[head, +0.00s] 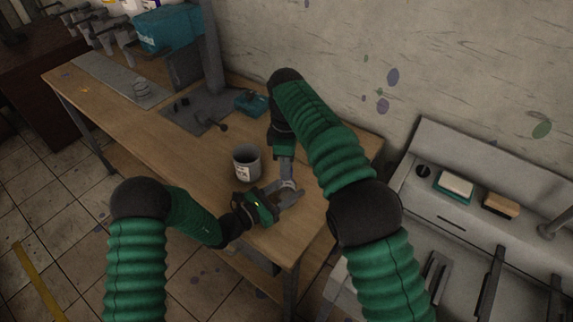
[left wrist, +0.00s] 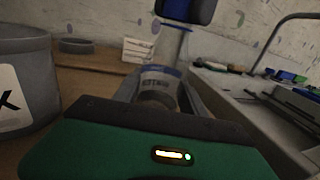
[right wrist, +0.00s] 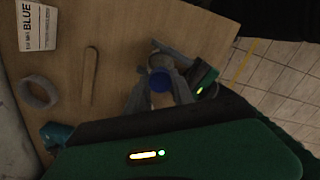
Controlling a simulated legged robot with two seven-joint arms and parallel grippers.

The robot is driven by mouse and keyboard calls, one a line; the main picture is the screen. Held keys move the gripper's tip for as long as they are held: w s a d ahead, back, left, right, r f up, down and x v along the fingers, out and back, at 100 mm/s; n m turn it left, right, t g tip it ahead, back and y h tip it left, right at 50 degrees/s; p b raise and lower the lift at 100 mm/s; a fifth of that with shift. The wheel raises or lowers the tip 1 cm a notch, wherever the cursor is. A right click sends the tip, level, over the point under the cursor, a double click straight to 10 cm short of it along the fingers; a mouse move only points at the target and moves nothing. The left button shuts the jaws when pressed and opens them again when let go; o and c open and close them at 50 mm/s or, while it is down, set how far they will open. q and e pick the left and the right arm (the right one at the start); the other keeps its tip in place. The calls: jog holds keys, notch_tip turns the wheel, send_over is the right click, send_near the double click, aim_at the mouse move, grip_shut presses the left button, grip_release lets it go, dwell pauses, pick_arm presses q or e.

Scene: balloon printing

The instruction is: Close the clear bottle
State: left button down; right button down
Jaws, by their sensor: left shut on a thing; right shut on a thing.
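The clear bottle (left wrist: 157,83) stands between the fingers of my left gripper (left wrist: 160,95); a printed band shows on it. My left gripper also shows in the head view (head: 272,207), low over the table's near right corner, shut on the bottle. A blue cap (right wrist: 160,82) sits between the fingertips of my right gripper (right wrist: 159,88), which is shut on it. In the left wrist view the cap is a thin blue band (left wrist: 168,69) at the bottle's top. My right gripper comes down from above. I cannot tell whether the cap is seated. In the head view the bottle is mostly hidden.
A grey labelled cup (head: 246,164) stands left of the grippers on the wooden table (head: 190,150). A wooden stick (right wrist: 89,75) and a grey ring (right wrist: 38,92) lie nearby. A grey machine (head: 470,215) is at the right, and the wall is behind.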

pick_arm(q)
jog(key=shift+s+d, duration=0.15)
jog(key=shift+d, duration=0.05)
pick_arm(e)
jog(key=m, duration=0.6)
jog(key=shift+a+m, duration=0.2)
jog(key=shift+m, duration=0.1)
jog(key=m, duration=0.9)
jog(key=shift+w+m, duration=0.1)
jog(key=shift+m, duration=0.2)
jog(key=m, duration=0.9)
jog(key=shift+m, duration=0.3)
jog(key=m, duration=1.1)
jog(key=c, duration=1.3)
grip_release()
jog(key=shift+d, duration=0.1)
jog(key=shift+o, duration=1.4)
pick_arm(q)
jog(key=shift+a, duration=0.1)
pick_arm(e)
jog(key=shift+f, duration=0.1)
